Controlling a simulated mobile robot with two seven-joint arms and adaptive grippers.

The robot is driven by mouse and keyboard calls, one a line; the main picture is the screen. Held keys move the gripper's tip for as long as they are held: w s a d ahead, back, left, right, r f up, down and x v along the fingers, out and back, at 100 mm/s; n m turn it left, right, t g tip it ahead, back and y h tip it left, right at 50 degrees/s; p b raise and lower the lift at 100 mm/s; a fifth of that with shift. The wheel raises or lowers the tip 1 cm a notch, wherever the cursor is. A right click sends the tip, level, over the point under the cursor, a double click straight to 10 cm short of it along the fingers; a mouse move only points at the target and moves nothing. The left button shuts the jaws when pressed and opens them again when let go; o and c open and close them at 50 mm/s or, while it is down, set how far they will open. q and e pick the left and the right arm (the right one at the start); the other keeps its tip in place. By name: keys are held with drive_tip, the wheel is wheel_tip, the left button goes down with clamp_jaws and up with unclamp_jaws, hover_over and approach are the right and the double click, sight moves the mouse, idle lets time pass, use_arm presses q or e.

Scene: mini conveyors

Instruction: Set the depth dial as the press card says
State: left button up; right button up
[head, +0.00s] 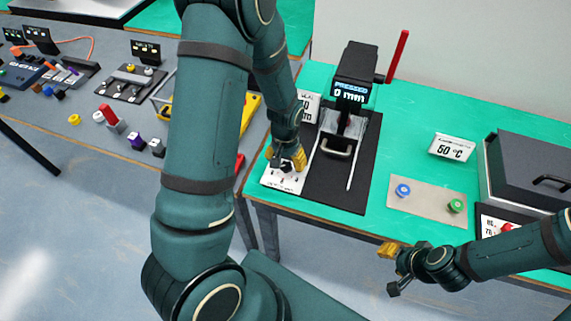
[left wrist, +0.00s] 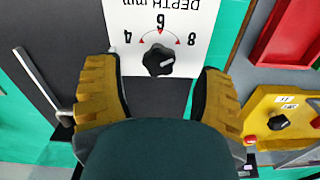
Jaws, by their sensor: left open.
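The depth dial is a black knob (left wrist: 158,60) on a white plate lettered DEPTH mm, upside down in the left wrist view. The numbers 4, 6 and 8 and red triangles lie around it. A pale line on the knob points right, slightly below the 8's triangle. My left gripper (head: 286,157) is open over the plate (head: 283,180). Its yellow fingers stand either side of the knob's line, apart from it. The press card (head: 308,106) stands left of the press, partly hidden by my arm; its value is not readable. My right gripper (head: 392,268) is open and empty.
The black press (head: 353,90) has a red lever (head: 398,55) and a display reading PRESSED 0 mm. A 50 °C card (head: 452,148), a button plate (head: 427,199) and a grey box (head: 530,165) stand right. A yellow panel (left wrist: 280,120) is nearby.

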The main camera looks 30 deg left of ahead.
sight(285, 167)
use_arm(q)
wheel_tip(285, 167, up, 9)
idle(0.3)
drive_tip(key=shift+s+f, duration=0.15)
drive_tip(key=shift+f, duration=0.05)
idle(0.3)
